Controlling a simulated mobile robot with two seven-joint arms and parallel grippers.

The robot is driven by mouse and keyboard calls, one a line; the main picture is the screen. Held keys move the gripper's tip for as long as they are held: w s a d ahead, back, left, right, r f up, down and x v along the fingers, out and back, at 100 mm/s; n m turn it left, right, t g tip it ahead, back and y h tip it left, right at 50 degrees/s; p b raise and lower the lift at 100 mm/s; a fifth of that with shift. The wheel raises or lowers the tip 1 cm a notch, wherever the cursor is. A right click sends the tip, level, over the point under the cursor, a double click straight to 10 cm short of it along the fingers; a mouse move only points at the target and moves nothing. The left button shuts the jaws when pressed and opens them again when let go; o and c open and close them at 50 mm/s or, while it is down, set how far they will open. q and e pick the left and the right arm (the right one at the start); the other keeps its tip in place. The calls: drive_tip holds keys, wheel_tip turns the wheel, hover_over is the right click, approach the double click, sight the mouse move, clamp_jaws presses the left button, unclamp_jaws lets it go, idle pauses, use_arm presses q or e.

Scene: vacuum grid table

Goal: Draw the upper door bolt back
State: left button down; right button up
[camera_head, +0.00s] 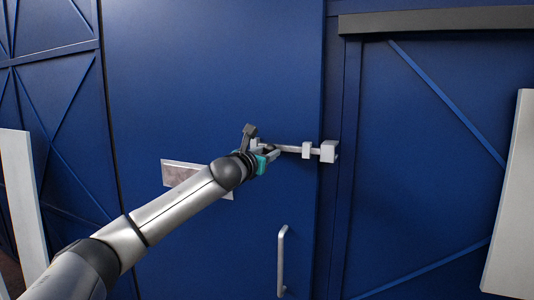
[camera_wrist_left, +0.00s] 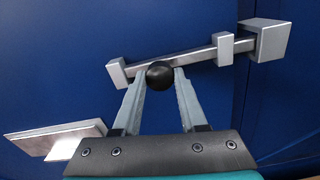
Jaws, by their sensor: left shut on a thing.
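The upper door bolt is a grey bar (camera_head: 290,149) lying level across a blue door (camera_head: 210,80). It also shows in the wrist view (camera_wrist_left: 196,56), where it runs through two guide brackets, the nearer keeper-side one (camera_wrist_left: 222,48) included. Its right end meets a square keeper block (camera_head: 329,151) beside the door's edge. A round black knob (camera_wrist_left: 159,75) sits on the bar close to the left guide (camera_wrist_left: 117,73). My left gripper (camera_head: 271,154) is shut on this knob, one finger on each side. My right gripper is not in view.
A pale plate (camera_head: 173,174) is on the door, partly behind my left arm. A vertical handle (camera_head: 281,262) stands lower on the door. White panels rise at the far left (camera_head: 22,205) and far right (camera_head: 513,200).

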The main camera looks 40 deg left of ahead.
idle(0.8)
use_arm(q)
drive_tip(key=a+p, duration=0.1)
drive_tip(key=a, duration=0.1)
drive_tip(key=s+a+p, duration=0.1)
drive_tip(key=a, duration=0.1)
drive_tip(key=shift+s+a, duration=0.15)
drive_tip(key=shift+s, duration=0.05)
drive_tip(key=shift+c, duration=2.2)
unclamp_jaws()
drive_tip(key=shift+a, duration=0.15)
drive_tip(key=shift+s+f, duration=0.1)
drive_tip(key=shift+s, duration=0.05)
